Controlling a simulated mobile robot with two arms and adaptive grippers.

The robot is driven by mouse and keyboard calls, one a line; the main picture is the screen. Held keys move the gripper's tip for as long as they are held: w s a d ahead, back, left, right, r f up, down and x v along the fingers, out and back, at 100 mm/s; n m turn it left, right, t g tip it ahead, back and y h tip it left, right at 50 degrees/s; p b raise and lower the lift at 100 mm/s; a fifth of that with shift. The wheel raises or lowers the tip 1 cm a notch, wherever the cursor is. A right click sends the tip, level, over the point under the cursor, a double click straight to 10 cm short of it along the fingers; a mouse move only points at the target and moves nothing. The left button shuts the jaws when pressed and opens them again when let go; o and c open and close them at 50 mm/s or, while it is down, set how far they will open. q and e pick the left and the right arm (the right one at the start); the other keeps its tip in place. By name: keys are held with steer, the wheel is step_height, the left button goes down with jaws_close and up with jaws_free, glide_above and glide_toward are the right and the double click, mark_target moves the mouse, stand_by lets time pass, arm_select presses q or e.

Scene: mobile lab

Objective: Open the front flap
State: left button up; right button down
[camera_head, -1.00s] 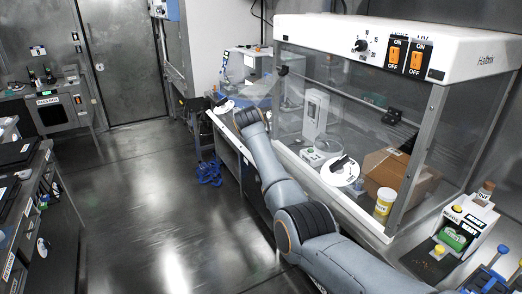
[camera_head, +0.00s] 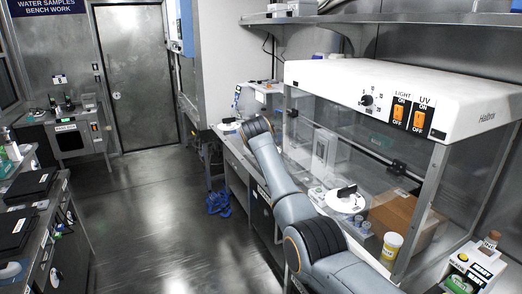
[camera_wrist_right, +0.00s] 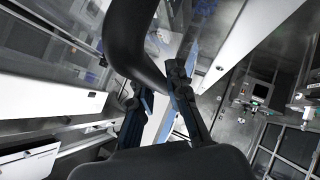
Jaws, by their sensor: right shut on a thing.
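The white-topped hood (camera_head: 400,92) stands at right in the head view. Its front flap (camera_head: 358,124) is a clear panel below the white top, with a dark bar across it between black brackets (camera_head: 398,168). I cannot tell whether the flap is raised at all. My right arm reaches up and left along the hood's front; its wrist is left of the flap, and its gripper is hidden in this view. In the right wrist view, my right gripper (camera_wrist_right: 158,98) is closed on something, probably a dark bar. A dark curved part (camera_wrist_right: 132,40) partly covers the fingers. My left gripper is out of view.
Inside the hood are a white round device (camera_head: 345,203) and a cardboard box (camera_head: 395,213). A yellow-white tub (camera_head: 391,247) stands near its front right. A side bench (camera_head: 50,215) is at left. The floor (camera_head: 150,220) between is clear.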

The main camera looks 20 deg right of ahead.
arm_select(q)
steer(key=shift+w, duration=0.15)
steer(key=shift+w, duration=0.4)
arm_select(e)
steer(key=c, duration=1.3)
jaws_free()
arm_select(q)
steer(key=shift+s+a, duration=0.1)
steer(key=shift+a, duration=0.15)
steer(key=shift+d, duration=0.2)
arm_select(e)
steer(key=v, duration=1.2)
